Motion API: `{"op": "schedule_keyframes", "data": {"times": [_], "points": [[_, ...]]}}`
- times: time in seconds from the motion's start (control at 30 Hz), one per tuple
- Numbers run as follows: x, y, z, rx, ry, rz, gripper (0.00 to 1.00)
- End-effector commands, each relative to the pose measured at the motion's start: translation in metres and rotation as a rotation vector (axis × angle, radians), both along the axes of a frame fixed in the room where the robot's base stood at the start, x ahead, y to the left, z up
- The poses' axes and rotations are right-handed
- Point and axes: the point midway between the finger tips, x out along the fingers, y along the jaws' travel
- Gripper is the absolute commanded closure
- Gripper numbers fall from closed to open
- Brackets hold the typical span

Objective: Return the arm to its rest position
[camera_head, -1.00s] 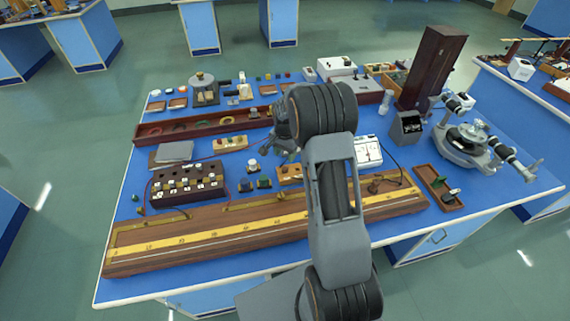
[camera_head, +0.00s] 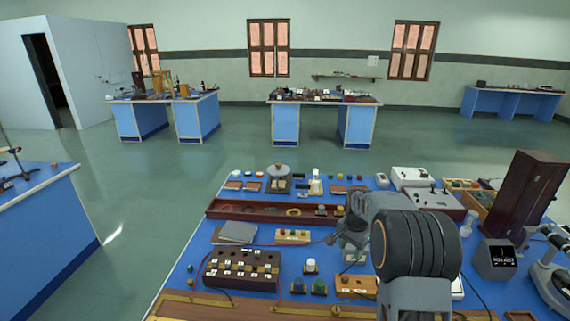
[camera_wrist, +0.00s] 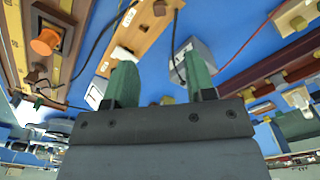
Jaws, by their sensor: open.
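My gripper shows in the wrist view (camera_wrist: 160,82) with its two green fingers apart and nothing between them. In the head view my gripper (camera_head: 350,236) is partly hidden behind my own wrist and hangs over the blue bench (camera_head: 190,262) among the small apparatus. A light wooden block with terminals (camera_head: 354,285) lies close by it, and it also shows beyond the fingers in the wrist view (camera_wrist: 140,38). I cannot tell the exact height of the fingers above the bench.
A black-topped resistance box (camera_head: 240,268), a long wooden tray (camera_head: 265,211) and a tall dark wooden box (camera_head: 528,195) stand on the bench. A spectrometer (camera_head: 550,270) is at the right edge. Open floor (camera_head: 240,150) lies behind; other benches (camera_head: 285,122) are farther off.

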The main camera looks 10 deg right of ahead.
Motion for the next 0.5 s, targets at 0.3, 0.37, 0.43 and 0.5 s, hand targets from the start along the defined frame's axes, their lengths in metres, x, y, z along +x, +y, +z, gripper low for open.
{"op": "schedule_keyframes", "data": {"times": [0.3,0.37,0.43,0.5], "points": [[-0.062,0.023,0.001,0.012,0.035,0.381,0.50],[-0.078,0.031,0.011,0.007,0.021,0.453,0.50],[-0.098,0.041,0.025,-0.004,0.000,0.538,0.50],[-0.121,0.053,0.039,-0.019,-0.029,0.624,0.50]]}}
